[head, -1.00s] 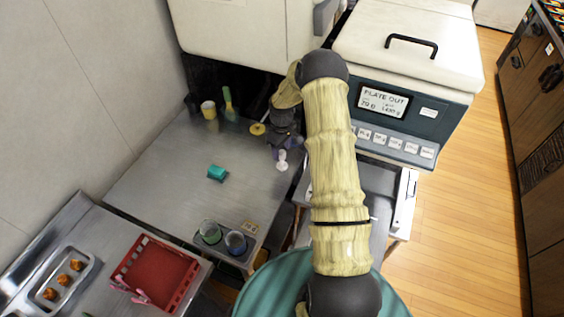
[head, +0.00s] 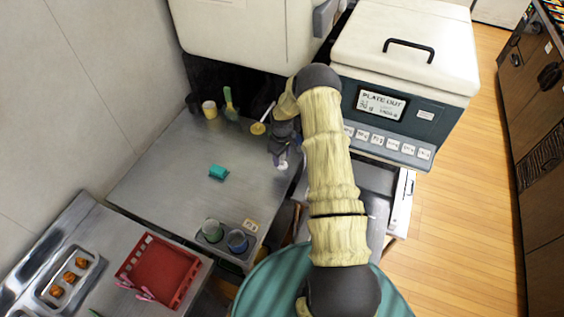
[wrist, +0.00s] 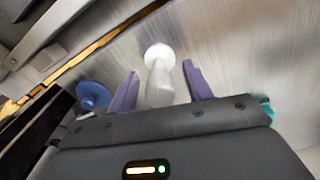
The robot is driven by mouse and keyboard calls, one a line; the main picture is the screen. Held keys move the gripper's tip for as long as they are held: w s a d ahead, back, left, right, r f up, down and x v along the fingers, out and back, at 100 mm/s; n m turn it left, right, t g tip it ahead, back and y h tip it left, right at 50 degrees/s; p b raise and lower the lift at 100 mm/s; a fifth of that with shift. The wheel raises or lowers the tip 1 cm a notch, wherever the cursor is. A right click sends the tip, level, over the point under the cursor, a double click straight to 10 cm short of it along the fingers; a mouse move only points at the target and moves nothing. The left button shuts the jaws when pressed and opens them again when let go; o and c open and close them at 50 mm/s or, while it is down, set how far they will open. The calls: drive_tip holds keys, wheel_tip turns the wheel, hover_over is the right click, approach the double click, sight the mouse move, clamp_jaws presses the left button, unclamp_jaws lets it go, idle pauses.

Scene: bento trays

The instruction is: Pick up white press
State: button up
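The white press (wrist: 161,72) stands on the steel counter, with a round white end and a narrower body. In the wrist view it lies between the two purple fingers of my gripper (wrist: 160,72), which are spread apart with a visible gap on both sides. In the head view my gripper (head: 282,152) is low over the right edge of the counter, and the white press (head: 282,165) shows only as a small pale patch beside the fingers.
A yellow round-ended utensil (head: 258,128), a yellow cup (head: 209,109) and a green-handled brush (head: 229,102) stand at the back. Two cups (head: 237,241) sit in front. A blue disc-shaped object (wrist: 93,95) is left of my fingers. The machine (head: 400,80) stands right.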

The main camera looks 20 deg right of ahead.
clamp_jaws()
drive_tip(key=shift+r, duration=0.2)
wheel_tip(320, 180, up, 10)
drive_tip(key=b, duration=0.3)
drive_tip(key=shift+f, duration=0.15)
idle(0.4)
